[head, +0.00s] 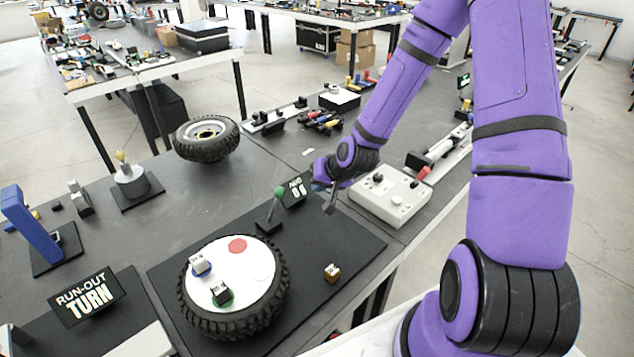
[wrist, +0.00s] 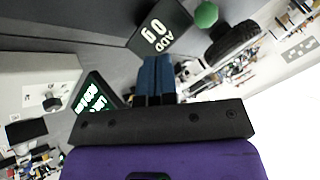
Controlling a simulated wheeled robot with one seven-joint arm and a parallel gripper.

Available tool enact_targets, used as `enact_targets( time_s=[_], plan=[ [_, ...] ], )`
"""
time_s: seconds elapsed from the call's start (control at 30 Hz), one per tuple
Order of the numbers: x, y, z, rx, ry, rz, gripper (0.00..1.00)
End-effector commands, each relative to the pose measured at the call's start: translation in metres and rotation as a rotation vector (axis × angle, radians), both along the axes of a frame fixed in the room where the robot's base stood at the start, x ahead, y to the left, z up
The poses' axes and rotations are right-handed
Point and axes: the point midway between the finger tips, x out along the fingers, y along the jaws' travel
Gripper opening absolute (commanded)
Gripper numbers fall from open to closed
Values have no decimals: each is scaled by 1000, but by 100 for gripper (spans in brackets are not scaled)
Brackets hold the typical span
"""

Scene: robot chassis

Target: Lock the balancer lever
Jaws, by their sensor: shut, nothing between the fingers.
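The balancer lever (head: 272,207) is a dark stick with a green ball knob on a black base, beside the balancer wheel (head: 270,272). It leans slightly right in the head view. Its green knob (wrist: 206,14) shows at the top of the wrist view. My gripper (head: 329,206) is shut and empty, to the right of the knob and apart from it. Its blue fingers (wrist: 155,62) point at a small black display (wrist: 160,28) reading "ADD" and a number. That display (head: 295,191) stands just right of the lever in the head view.
The white disc on the wheel carries two small weights and a red spot. A small orange-brown cube (head: 332,273) lies on the mat. A light control box (head: 390,196) stands right of my gripper. A run-out sign (head: 86,297) is at left. Mat is clear between wheel and cube.

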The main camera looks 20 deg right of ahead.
Motion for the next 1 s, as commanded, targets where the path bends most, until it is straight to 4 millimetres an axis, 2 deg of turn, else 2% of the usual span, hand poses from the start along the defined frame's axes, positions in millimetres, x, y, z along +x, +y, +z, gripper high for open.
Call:
enact_targets(
  time_s=[0.43,0.7,1.0],
  plan=[
    [40,19,-59,0,1,0,0],
    [55,48,-52,0,-2,2,0],
    [58,54,-51,0,-1,0,0]
  ],
)
